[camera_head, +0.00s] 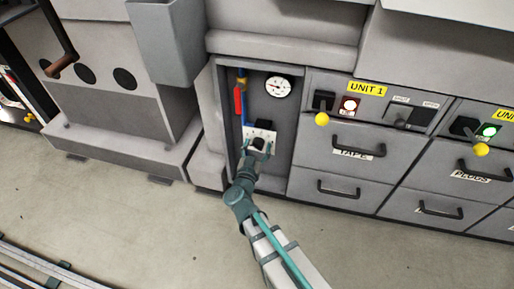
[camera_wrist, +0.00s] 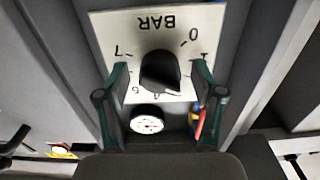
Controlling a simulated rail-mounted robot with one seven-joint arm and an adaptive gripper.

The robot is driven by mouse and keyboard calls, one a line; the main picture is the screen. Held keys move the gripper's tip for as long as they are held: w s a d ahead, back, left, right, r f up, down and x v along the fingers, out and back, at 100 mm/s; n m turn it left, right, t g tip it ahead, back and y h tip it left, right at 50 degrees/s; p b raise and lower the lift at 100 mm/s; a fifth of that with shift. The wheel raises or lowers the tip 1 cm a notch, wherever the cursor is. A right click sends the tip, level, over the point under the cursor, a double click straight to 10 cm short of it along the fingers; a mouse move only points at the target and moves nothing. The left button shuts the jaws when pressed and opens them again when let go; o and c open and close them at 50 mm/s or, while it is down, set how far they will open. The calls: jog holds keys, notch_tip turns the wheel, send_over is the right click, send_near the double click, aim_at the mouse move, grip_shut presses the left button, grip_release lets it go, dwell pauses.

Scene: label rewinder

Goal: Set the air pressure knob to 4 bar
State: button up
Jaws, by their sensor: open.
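The air pressure knob (camera_wrist: 160,72) is black and sits on a white plate (camera_wrist: 110,30) marked BAR, with a scale from 0 to 7. The wrist view shows the plate upside down, with 0 at right, 7 at left and 4 near the bottom. My gripper (camera_wrist: 161,76) is open, with one finger on each side of the knob and gaps visible between. In the head view my gripper (camera_head: 257,150) is in front of the plate (camera_head: 262,133) and hides part of it.
A round gauge (camera_head: 278,87) is in the recess above the plate, also in the wrist view (camera_wrist: 147,120). A red valve handle (camera_head: 239,100) and a blue pipe are at left. The recess walls are close on both sides. Drawers with handles (camera_head: 358,147) stand to the right.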

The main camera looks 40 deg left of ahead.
jog(key=c, duration=1.1)
jog(key=shift+c, duration=0.2)
jog(key=shift+m, duration=0.4)
jog(key=shift+r+m+p, duration=0.1)
jog(key=shift+m+p, duration=0.6)
jog(key=shift+m, duration=0.3)
jog(key=m, duration=0.3)
jog(key=shift+m, duration=0.4)
jog(key=m, duration=0.3)
jog(key=shift+m+b, duration=0.55)
jog(key=shift+m, duration=1.65)
